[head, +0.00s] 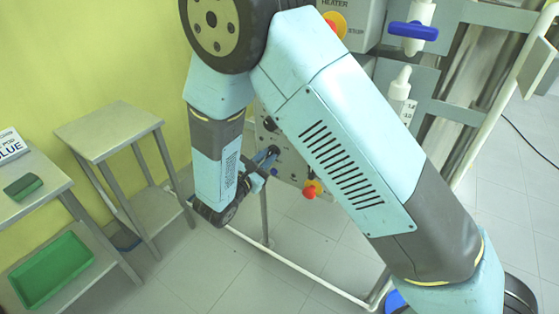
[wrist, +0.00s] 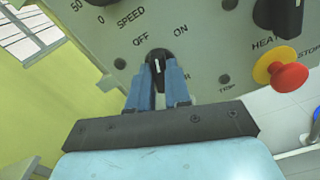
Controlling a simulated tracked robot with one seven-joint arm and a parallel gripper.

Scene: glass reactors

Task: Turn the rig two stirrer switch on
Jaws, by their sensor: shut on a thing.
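In the wrist view a black rotary switch (wrist: 158,56) sits on a grey control panel (wrist: 205,45), with OFF at its upper left and ON at its upper right. Its white mark points roughly up, between the two words. My gripper (wrist: 160,70) has its two blue fingers shut on the sides of this switch. The label below it is mostly hidden by the fingers. In the head view my gripper (head: 267,157) reaches the panel (head: 292,165), and my arm hides most of the panel and the switch. No rig number is readable.
A red stop button (wrist: 289,76) on a yellow base and a black HEAT knob (wrist: 280,14) are right of the switch. A SPEED scale is at upper left. A metal side table (head: 108,130) and a green tray (head: 50,270) stand left. Rig frame tubes (head: 265,215) run below.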

